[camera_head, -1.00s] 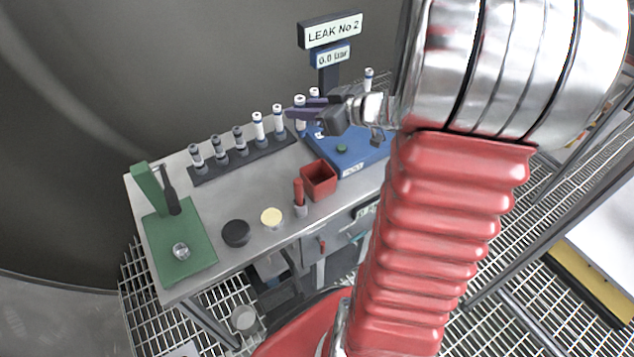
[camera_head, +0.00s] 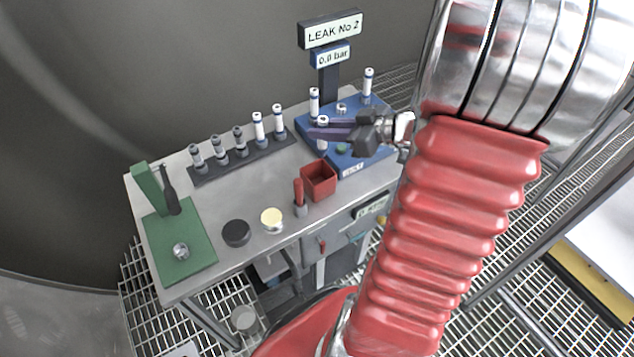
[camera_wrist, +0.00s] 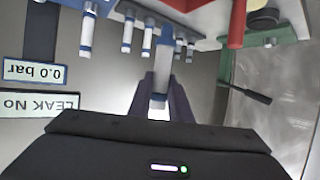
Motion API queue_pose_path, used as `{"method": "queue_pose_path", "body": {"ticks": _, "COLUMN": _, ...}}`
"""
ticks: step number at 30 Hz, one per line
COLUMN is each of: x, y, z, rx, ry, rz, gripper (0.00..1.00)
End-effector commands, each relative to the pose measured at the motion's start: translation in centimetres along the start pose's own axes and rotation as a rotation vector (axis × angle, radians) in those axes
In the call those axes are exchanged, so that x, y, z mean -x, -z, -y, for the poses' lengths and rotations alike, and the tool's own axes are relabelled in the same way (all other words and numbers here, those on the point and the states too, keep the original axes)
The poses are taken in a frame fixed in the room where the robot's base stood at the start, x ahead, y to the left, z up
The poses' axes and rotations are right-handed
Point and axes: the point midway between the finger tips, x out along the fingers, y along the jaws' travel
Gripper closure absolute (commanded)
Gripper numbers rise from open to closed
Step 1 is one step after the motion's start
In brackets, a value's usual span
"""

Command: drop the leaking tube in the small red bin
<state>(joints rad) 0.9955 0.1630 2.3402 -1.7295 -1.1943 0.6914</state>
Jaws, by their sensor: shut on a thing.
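My gripper (camera_head: 325,130) is shut on a white-capped tube (camera_head: 322,144), which is upright. In the head view it appears above the near part of the blue stand and just behind the small red bin (camera_head: 318,183). The bin is open-topped and stands on the bench in front of the blue stand. In the wrist view, which is upside down, the tube (camera_wrist: 163,62) sits between the two purple fingers (camera_wrist: 161,100). The tube's lower end is partly hidden in the head view. I cannot make out a leak on it.
The blue stand (camera_head: 376,152) holds other white tubes (camera_head: 368,86) under a sign (camera_head: 332,30) reading LEAK No 2 and a 0.0 bar display (camera_head: 331,55). A dark rack (camera_head: 245,160) of several tubes stands left. A red-handled tool (camera_head: 299,192) is beside the bin.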

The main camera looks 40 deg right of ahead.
Motion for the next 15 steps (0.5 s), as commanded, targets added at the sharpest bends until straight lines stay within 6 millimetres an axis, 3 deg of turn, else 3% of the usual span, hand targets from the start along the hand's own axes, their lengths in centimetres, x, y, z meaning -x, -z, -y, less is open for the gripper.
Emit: {"method": "queue_pose_path", "body": {"ticks": 15, "x": -1.8, "y": -4.3, "z": 0.0, "rx": 0.0, "ry": 0.0, "rz": 0.0, "gripper": 1.0}}
